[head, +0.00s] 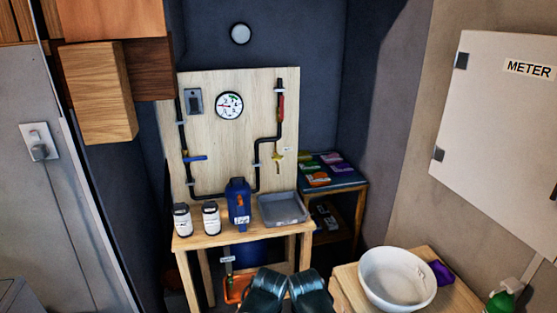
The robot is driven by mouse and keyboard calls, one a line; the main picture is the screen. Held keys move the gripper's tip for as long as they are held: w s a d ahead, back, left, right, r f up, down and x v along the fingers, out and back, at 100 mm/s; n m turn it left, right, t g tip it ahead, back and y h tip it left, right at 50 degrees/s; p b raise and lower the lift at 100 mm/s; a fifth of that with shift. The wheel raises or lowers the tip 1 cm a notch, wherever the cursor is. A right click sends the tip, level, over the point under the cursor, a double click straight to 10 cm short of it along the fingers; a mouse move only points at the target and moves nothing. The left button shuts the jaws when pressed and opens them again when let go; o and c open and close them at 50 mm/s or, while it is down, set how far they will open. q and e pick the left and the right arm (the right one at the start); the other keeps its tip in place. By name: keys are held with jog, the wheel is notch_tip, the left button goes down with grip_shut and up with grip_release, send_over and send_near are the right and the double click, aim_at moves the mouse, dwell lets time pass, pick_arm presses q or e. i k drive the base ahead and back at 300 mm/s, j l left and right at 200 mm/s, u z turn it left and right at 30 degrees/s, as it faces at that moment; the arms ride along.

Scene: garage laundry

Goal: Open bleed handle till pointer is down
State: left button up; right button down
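A wooden panel (215,142) stands upright on the back of a workbench and carries dark pipes (258,157). A round white gauge (229,106) is near its upper middle; its pointer is too small to read surely. A yellow handle (278,157) hangs on the right pipe, a blue handle (195,158) lies level on the left pipe, and a red handle (281,107) stands upright at the upper right. No label shows which is the bleed handle.
The bench (187,240) holds two white jars, a blue container (238,202) and a grey tray (282,209) below the panel's right side. A side shelf (345,184) stands right. A white bowl (397,278) is on a nearer table. A meter cabinet (500,130) is at right.

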aim_at(277, 157)
jog(key=i+j, duration=0.15)
jog(key=j, duration=0.2)
jog(key=i+j, duration=0.1)
jog(key=j, duration=0.3)
jog(key=i+j, duration=0.15)
jog(key=j, duration=0.2)
jog(key=i+j, duration=0.1)
jog(key=j, duration=0.3)
jog(key=z, duration=0.4)
jog(key=j+z, duration=0.15)
jog(key=z, duration=0.25)
jog(key=j+z, duration=0.1)
jog(key=z, duration=0.3)
